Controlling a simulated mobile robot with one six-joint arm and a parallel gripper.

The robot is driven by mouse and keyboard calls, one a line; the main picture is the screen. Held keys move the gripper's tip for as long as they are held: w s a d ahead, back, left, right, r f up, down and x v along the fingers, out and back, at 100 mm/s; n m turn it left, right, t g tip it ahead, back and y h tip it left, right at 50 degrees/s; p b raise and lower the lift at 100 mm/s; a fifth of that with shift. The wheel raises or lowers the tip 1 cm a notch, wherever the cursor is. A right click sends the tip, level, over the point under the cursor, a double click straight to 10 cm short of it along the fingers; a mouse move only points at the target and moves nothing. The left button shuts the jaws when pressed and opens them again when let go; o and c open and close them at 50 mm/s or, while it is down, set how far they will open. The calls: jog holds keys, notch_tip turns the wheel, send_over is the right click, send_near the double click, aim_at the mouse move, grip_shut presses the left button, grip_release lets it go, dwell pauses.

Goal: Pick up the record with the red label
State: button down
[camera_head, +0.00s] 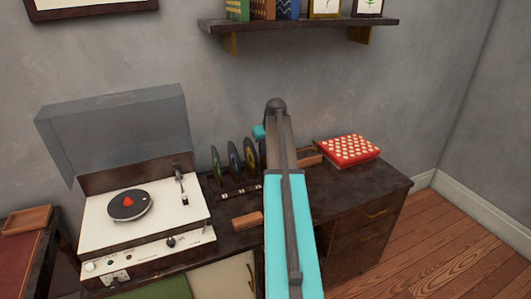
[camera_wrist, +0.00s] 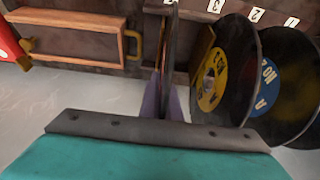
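My gripper (camera_wrist: 164,100) points at the record rack, its purple fingers close together on either side of an upright record (camera_wrist: 168,48). It looks shut on this record, seen edge-on, so its label colour is hidden. The yellow-label record (camera_wrist: 213,80) and the blue-label record (camera_wrist: 267,88) stand to the right in the wrist view. In the head view, the yellow-label record (camera_head: 251,155), the blue-label record (camera_head: 234,163) and a green-label record (camera_head: 215,165) stand left of my arm, which hides the gripped one. A black disc with a red centre (camera_head: 129,203) lies flat on the turntable.
The white record player (camera_head: 145,222) with its raised lid (camera_head: 118,125) stands at left. The red dotted box (camera_head: 347,149) lies at right on the dark cabinet (camera_head: 340,196). A small wooden tray (camera_wrist: 70,36) with a brass handle shows in the wrist view. A shelf (camera_head: 300,22) hangs above.

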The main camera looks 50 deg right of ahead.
notch_tip(320, 180, up, 8)
jog(key=shift+r+b, duration=0.2)
jog(key=shift+b, duration=0.1)
jog(key=shift+r, duration=0.65)
jog(key=shift+r, duration=0.1)
